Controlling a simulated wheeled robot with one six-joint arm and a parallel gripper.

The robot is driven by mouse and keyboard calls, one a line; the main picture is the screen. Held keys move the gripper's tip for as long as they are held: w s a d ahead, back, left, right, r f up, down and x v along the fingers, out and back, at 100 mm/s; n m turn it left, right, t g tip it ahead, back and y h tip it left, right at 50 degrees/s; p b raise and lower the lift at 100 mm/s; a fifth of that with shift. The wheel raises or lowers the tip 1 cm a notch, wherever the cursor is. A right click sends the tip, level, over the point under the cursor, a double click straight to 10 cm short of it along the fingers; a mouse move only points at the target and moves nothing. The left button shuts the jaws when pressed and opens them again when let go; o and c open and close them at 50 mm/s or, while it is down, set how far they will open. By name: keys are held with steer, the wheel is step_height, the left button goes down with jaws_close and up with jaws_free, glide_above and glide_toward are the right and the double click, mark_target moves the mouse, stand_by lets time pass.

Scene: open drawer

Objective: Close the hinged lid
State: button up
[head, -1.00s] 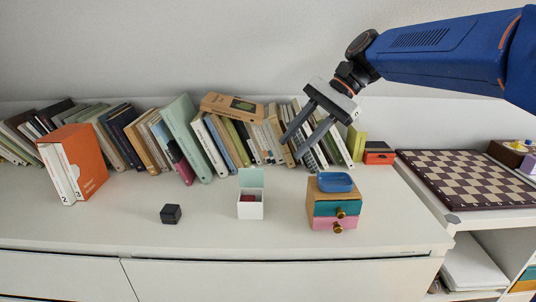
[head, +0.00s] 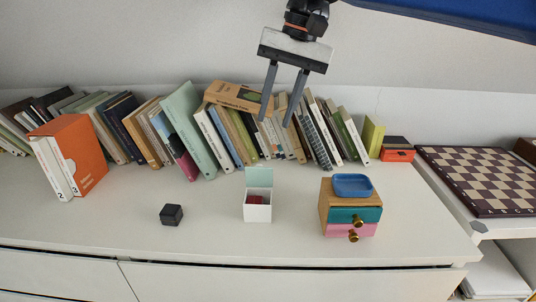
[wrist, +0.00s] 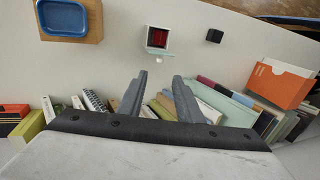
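A small white box (head: 257,212) stands on the white cabinet top, left of the little drawer unit. Its pale green hinged lid (head: 259,177) stands up open at the back edge. Something dark red (head: 255,199) lies inside. In the wrist view the white box (wrist: 147,48) is seen from above, with the red thing (wrist: 157,38) in it and the lid seen nearly edge-on (wrist: 161,54). My gripper (head: 277,122) is open and empty, its fingers pointing down in front of the books, above and behind the box. It also shows in the wrist view (wrist: 157,80).
A wooden drawer unit (head: 324,210) with a blue tray (head: 352,185) on top stands right of the box. A black cube (head: 171,215) sits to the left. A row of books (head: 190,130) lines the back. An orange slipcase (head: 85,150) stands far left. The front strip is clear.

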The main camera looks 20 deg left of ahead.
mark_target(260, 164)
steer(key=x, duration=1.1)
steer(key=shift+s+a+f, duration=0.1)
steer(key=shift+f, duration=0.3)
jaws_close()
